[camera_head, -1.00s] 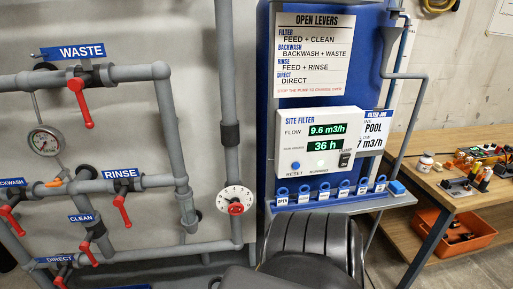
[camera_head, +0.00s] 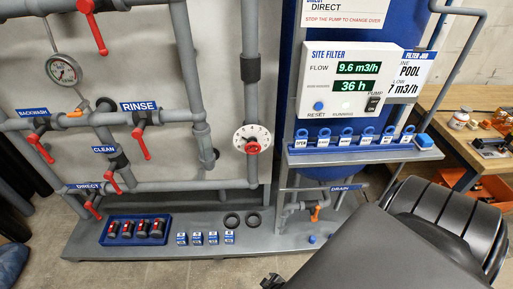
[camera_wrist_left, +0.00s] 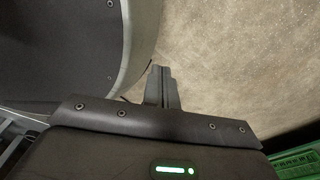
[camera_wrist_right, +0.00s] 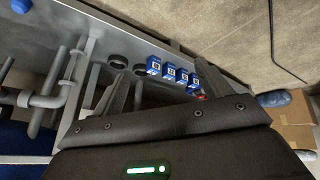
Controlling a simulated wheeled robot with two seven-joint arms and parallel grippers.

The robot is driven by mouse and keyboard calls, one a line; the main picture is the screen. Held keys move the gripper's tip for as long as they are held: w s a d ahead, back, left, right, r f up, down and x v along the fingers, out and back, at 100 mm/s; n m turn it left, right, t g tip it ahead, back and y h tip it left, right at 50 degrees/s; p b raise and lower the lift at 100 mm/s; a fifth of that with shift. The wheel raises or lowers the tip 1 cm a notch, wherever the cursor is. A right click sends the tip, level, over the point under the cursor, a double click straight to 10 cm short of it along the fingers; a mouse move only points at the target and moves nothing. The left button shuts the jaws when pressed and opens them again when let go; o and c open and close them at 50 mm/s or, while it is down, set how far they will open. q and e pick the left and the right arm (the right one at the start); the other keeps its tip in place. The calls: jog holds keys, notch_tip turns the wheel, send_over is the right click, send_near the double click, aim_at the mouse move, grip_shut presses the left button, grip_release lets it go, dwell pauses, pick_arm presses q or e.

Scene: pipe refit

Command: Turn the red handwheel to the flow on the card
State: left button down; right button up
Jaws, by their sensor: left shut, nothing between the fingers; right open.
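The red handwheel (camera_head: 252,148) sits in front of a round white dial (camera_head: 252,136) on a vertical grey pipe, in the middle of the head view. No gripper touches it there. The filter job card (camera_head: 411,70) is partly hidden behind the site filter panel (camera_head: 347,80); "POOL" and "7 m3/h" show, and any digit before the 7 may be covered. The panel reads flow 9.6 m3/h and 36 h. My left gripper (camera_wrist_left: 162,84) is shut and empty, over bare floor. My right gripper (camera_wrist_right: 165,88) is open and empty, above the bench base.
Red valve levers (camera_head: 140,140) stick out from the pipes left of the handwheel. A blue tray (camera_head: 135,230) of dark parts with red bands lies on the base. A tagged shelf (camera_head: 365,153) stands right of the wheel. My dark right arm fills the lower right.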

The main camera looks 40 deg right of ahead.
jog(key=w+r+m+t+h+b, duration=0.1)
jog(key=w+r, duration=0.2)
jog(key=w, duration=0.3)
jog(key=w+r+t, duration=0.2)
jog(key=w+r, duration=0.1)
jog(key=w, duration=0.2)
jog(key=m+t+h+b, duration=0.5)
jog(key=m+h, duration=0.3)
jog(key=h, duration=0.1)
send_near(253, 150)
jog(key=x, duration=1)
jog(key=shift+w+r, duration=0.1)
jog(key=shift+w+d, duration=0.3)
jog(key=shift+d, duration=0.05)
pick_arm(q)
jog(key=w+a+f, duration=0.4)
jog(key=f, duration=0.2)
jog(key=shift+a+y, duration=0.15)
jog(key=shift+y, duration=0.25)
jog(key=shift+s, duration=0.15)
pick_arm(e)
jog(key=c, duration=1)
